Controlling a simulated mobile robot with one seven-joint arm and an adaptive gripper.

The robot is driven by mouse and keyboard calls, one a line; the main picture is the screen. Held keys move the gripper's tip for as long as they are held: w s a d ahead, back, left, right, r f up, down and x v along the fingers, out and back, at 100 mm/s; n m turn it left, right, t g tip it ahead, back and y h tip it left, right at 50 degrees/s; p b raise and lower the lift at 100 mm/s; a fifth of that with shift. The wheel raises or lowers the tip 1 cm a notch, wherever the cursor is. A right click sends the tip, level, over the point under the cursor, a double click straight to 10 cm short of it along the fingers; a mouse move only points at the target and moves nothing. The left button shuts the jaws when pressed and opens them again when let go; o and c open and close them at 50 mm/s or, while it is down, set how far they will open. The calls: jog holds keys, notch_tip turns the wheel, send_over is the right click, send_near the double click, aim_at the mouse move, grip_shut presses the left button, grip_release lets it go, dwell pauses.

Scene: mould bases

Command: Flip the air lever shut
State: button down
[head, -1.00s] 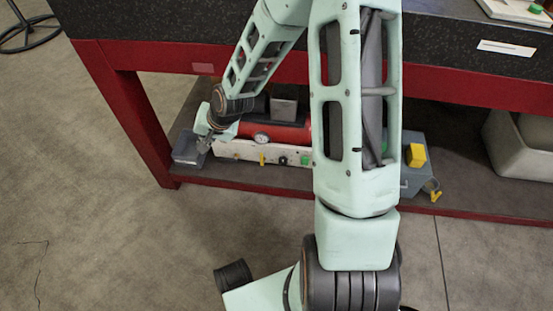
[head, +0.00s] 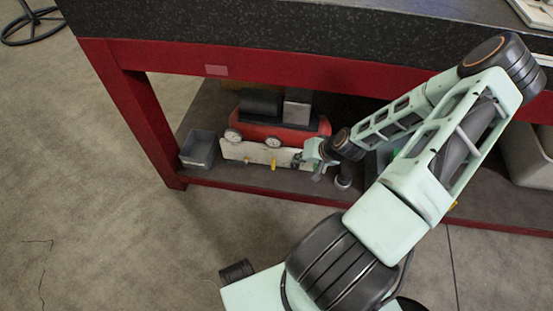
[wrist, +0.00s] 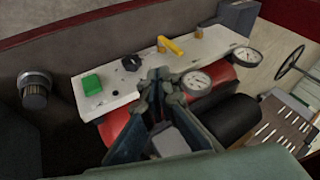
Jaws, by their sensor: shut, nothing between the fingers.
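The air lever is a yellow handle (wrist: 173,46) on the white panel (wrist: 208,51) of the red compressor. In the wrist view it lies slanted across the panel, beyond my fingertips. In the head view a small yellow part that looks like it (head: 274,164) shows on the panel front, left of my gripper. My gripper (wrist: 165,82) is shut and empty, with its tips near the panel edge by a black knob (wrist: 131,63). In the head view my gripper (head: 299,160) is at the panel's right part. I cannot tell whether the tips touch anything.
The red tank (head: 262,131) stands on the low shelf under the red-framed bench (head: 300,68). A grey bin (head: 198,150) sits left of it. The floor in front is clear.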

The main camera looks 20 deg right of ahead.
aim_at(273, 163)
jog(key=shift+s+d+f, duration=0.25)
jog(key=shift+d+f, duration=0.1)
jog(key=shift+d, duration=0.15)
jog(key=shift+s+d+f, duration=0.25)
jog(key=shift+d+f, duration=0.1)
jog(key=shift+d, duration=0.1)
jog(key=w+a+f+b, duration=0.5)
jog(key=w+f, duration=0.3)
